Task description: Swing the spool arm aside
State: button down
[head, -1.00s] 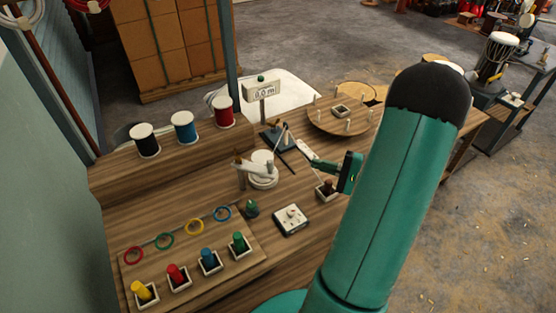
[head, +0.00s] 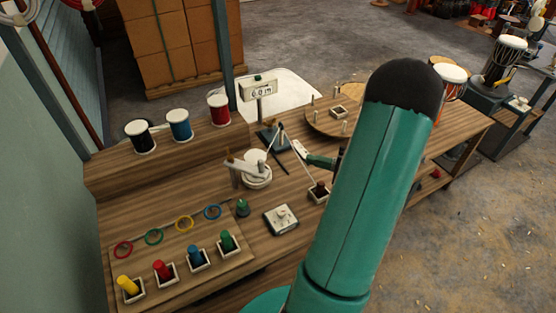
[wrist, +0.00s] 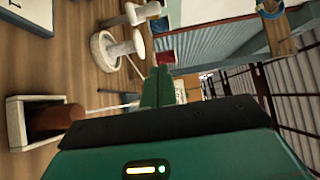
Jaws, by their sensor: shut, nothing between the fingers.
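The spool arm (head: 240,166) is a pale bar reaching left from over the white round spool base (head: 257,178) in the middle of the workbench. In the wrist view, the base (wrist: 115,50) and the pale arm (wrist: 143,12) show at upper left, ahead of my fingers. My gripper (head: 310,159) is to the right of the spool, apart from it, with its green fingers pointing left. The wrist view shows the fingers (wrist: 158,80) shut together and empty. My own arm hides the rest of the hand in the head view.
A small tray with a brown peg (head: 320,188) sits just below my gripper. A blue stand with thin rods (head: 272,138) is behind the spool. Thread spools (head: 180,125) line the raised shelf.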

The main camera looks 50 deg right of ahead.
jog(key=w+a, duration=0.8)
jog(key=shift+a, duration=0.15)
dwell(0.5)
